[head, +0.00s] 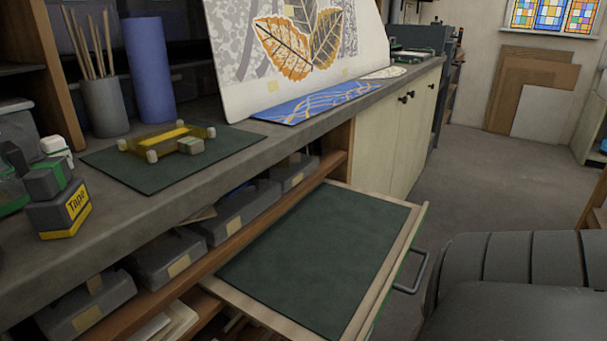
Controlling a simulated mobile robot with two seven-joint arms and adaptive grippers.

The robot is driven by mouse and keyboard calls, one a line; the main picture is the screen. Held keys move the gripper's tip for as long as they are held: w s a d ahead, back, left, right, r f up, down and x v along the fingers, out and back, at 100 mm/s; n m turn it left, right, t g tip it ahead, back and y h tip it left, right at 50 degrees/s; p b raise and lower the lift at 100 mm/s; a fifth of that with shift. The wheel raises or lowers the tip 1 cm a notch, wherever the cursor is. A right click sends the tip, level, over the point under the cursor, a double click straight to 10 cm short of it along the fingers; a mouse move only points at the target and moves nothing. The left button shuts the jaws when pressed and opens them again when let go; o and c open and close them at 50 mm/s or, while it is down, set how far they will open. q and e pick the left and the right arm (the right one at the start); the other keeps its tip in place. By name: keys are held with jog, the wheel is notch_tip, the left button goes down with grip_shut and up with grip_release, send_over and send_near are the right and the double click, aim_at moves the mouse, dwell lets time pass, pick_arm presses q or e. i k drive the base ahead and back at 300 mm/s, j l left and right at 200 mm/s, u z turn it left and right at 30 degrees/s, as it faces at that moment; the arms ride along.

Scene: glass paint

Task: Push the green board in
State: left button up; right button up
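The green board (318,253) is a pull-out shelf below the workbench. It has a dark green top in a pale wooden frame. It sticks out from the bench towards the lower right. A grey metal handle (413,274) is fixed to its outer edge. Its inner edge meets the wooden shelf front under the countertop. Nothing lies on its top. Neither of my grippers is in the head view.
A dark ribbed padded seat (520,285) stands at the lower right, close to the handle. The countertop holds a green mat (226,158), tape box (60,208) and blue roll (150,70). Grey bins (240,210) fill the shelf. Open floor (480,180) lies behind.

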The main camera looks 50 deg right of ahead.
aim_at(326, 268)
jog(key=z, duration=2.25)
jog(key=l+u, duration=0.2)
jog(key=l, duration=0.4)
